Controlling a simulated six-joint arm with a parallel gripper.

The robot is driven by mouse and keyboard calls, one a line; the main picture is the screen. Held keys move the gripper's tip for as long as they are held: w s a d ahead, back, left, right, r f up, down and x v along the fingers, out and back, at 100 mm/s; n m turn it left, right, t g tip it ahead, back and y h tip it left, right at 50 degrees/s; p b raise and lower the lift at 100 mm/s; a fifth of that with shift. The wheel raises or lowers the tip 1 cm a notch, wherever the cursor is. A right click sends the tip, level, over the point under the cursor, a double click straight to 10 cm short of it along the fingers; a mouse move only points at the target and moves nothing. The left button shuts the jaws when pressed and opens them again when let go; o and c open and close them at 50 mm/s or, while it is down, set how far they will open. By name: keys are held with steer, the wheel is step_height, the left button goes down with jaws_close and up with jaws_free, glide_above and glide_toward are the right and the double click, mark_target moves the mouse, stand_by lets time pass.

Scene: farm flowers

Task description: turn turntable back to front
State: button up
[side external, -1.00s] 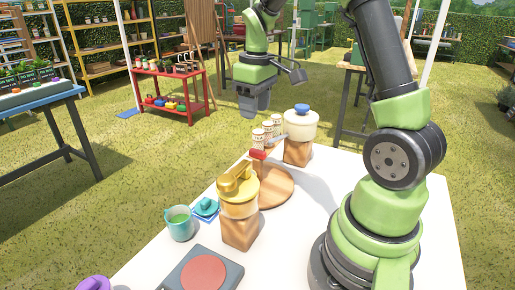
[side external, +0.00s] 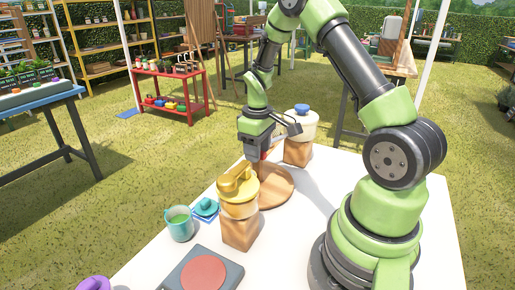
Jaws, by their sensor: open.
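The turntable, a round wooden disc (side external: 276,192), lies on the white table. It is partly hidden by the yellow-lidded pot and my gripper. My gripper (side external: 252,156) points down over the far left edge of the disc. Its jaws are open. A small bit of red (side external: 266,155) shows beside the fingers; most of that red item is hidden, and I cannot tell whether the fingers touch it.
A pot with a yellow lid (side external: 238,188) stands on a wooden block in front of the disc. A cream pot with a blue knob (side external: 302,125) stands behind it. A teal mug (side external: 179,223) and a grey scale-like plate (side external: 203,274) are at the front left.

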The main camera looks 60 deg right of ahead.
jaws_close()
steer(key=shift+m, duration=9)
